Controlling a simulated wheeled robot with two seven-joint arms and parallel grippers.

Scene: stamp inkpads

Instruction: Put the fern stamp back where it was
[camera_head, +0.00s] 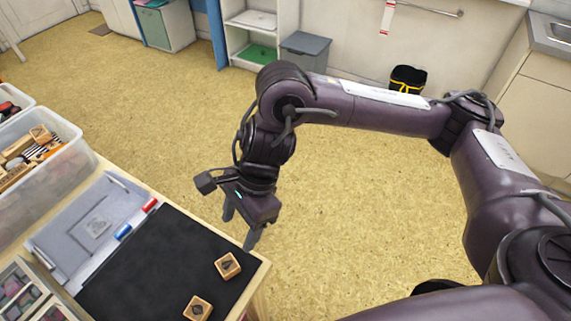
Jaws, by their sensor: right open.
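Two wooden block stamps lie on a black mat (135,268) at the table's right side. One stamp (228,266) is near the mat's right edge, and another stamp (198,308) is at the bottom of the view. Each has a dark emblem on top, too small for me to tell which is the fern. My right gripper (240,226) hangs pointing down above the table's far right corner, open and empty. It is apart from both stamps, a little beyond the nearer-to-edge one. My left gripper is out of view.
A grey clipboard-like pad (65,235) with a faint print (97,225) lies left of the mat, with blue (123,232) and red (150,205) markers. A clear bin (65,172) holds several wooden blocks. An inkpad tray (20,290) is at lower left. The mat's middle is clear.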

